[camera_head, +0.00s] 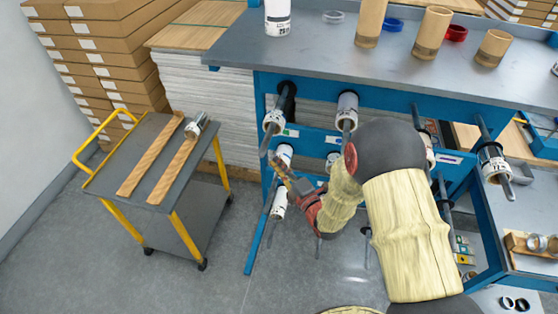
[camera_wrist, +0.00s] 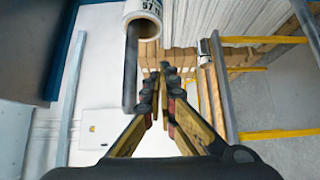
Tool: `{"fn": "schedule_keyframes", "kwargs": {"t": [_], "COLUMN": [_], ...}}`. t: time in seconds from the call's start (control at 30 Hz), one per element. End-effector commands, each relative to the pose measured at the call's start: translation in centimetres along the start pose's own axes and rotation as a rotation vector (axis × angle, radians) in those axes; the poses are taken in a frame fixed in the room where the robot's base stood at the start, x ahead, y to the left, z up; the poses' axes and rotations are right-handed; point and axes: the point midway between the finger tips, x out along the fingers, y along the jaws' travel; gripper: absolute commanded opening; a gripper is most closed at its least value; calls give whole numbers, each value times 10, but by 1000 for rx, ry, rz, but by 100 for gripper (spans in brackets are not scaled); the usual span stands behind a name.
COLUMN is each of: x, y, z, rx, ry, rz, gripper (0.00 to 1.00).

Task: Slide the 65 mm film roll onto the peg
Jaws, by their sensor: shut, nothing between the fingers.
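I cannot tell by its print which roll is the 65 mm one. A white film roll (camera_head: 196,125) lies on the cart at the far end of two wooden strips; it also shows in the wrist view (camera_wrist: 205,47). White rolls sit on pegs of the blue rack, among them an upper left roll (camera_head: 274,121) and one to its right (camera_head: 347,112). In the wrist view, a roll with a label reading 57 (camera_wrist: 142,14) is on a dark peg (camera_wrist: 130,75) whose end sticks out. My gripper (camera_head: 280,165) is shut and empty, in front of the rack's left side, beside this peg (camera_wrist: 160,72).
The grey cart (camera_head: 158,130) with yellow legs stands left of the rack. The bench top (camera_head: 330,48) holds brown cores (camera_head: 431,30) and a white roll (camera_head: 278,16). More loaded pegs (camera_head: 495,160) stick out at right. Floor between cart and rack is clear.

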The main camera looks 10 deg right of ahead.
Motion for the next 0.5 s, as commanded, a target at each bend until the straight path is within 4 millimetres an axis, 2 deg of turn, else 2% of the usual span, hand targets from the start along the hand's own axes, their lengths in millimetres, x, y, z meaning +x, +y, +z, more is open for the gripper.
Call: {"fn": "schedule_keyframes", "kwargs": {"t": [0.37, 0.5], "x": [74, 90], "y": [-1, -1], "z": [-1, 14], "rx": [1, 2], "ry": [3, 0], "rz": [-1, -1], "gripper": [0, 0]}}
